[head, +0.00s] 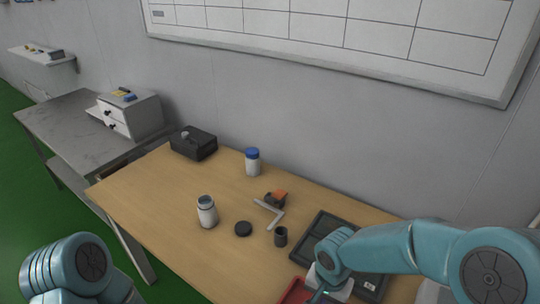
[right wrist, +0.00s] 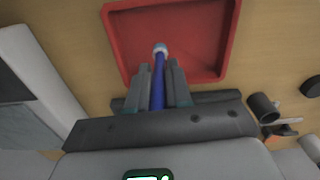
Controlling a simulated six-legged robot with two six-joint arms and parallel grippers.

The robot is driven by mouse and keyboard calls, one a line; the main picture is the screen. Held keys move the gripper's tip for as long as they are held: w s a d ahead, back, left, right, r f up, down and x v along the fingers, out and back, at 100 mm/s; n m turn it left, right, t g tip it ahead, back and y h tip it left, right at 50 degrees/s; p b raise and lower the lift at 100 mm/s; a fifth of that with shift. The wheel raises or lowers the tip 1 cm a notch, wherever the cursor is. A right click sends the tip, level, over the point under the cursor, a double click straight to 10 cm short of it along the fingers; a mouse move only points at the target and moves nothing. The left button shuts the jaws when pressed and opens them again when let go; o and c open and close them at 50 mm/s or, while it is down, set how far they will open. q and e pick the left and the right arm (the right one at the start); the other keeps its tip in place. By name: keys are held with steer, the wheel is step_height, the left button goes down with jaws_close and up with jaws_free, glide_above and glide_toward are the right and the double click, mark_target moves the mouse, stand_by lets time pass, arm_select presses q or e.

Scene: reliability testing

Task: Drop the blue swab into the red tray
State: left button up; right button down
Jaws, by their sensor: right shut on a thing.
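The blue swab (right wrist: 158,88) is held between the fingers of my right gripper (right wrist: 160,74), which is shut on it. Its pale tip (right wrist: 160,49) points forward past the fingertips and shows against the floor of the red tray (right wrist: 200,40). The tray lies on the wooden table; the exact height of the swab above it cannot be told. In the head view the red tray (head: 292,293) shows only in part at the bottom edge, with my right gripper (head: 318,294) over its right side. My left arm is at the lower left; its gripper is out of view.
A dark tray (head: 318,232) lies behind the red one, partly under my right arm. The table's left front is clear.

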steer(key=c, duration=1)
jaws_free()
steer(key=shift+o, duration=0.2)
step_height(320, 180, up, 16)
steer(key=shift+r, duration=0.2)
steer(key=shift+s, duration=0.1)
